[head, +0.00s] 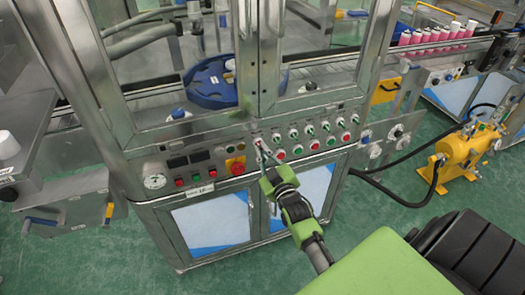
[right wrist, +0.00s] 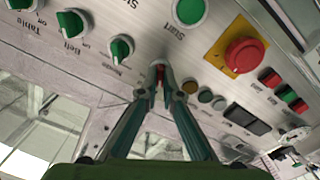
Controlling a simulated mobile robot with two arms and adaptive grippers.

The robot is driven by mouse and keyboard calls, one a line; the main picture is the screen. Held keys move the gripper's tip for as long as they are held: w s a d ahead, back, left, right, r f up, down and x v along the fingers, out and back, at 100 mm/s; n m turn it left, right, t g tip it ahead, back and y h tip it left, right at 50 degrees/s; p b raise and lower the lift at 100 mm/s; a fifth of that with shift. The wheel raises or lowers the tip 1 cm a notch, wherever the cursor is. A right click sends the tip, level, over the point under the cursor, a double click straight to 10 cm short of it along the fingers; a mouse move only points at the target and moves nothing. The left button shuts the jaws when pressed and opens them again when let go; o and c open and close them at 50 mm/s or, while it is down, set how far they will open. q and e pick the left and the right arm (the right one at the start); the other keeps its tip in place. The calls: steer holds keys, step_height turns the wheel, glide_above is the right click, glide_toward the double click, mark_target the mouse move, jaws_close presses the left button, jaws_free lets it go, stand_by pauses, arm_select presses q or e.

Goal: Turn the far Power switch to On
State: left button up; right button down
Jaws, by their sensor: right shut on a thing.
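My right gripper (head: 263,153) reaches up to the front control panel of the machine. In the right wrist view its two dark green fingers (right wrist: 159,82) come together on a small red switch knob (right wrist: 159,71). The fingers hide most of this knob and its label, so I cannot read whether it says Power or which way it points. The same red knob (head: 259,141) shows at the left end of the upper switch row in the head view. My left gripper is not in view.
Green switches (right wrist: 121,48) sit beside the red knob, with a green Start button (right wrist: 190,11) and a red emergency stop (right wrist: 245,55) nearby. A yellow pump (head: 462,150) stands on the floor at the right. The floor before the cabinet is free.

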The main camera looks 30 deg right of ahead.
steer(key=shift+m, duration=0.3)
steer(key=shift+m+p, duration=1.1)
steer(key=shift+m, duration=4.4)
steer(key=c, duration=2.2)
jaws_free()
steer(key=shift+s, duration=0.1)
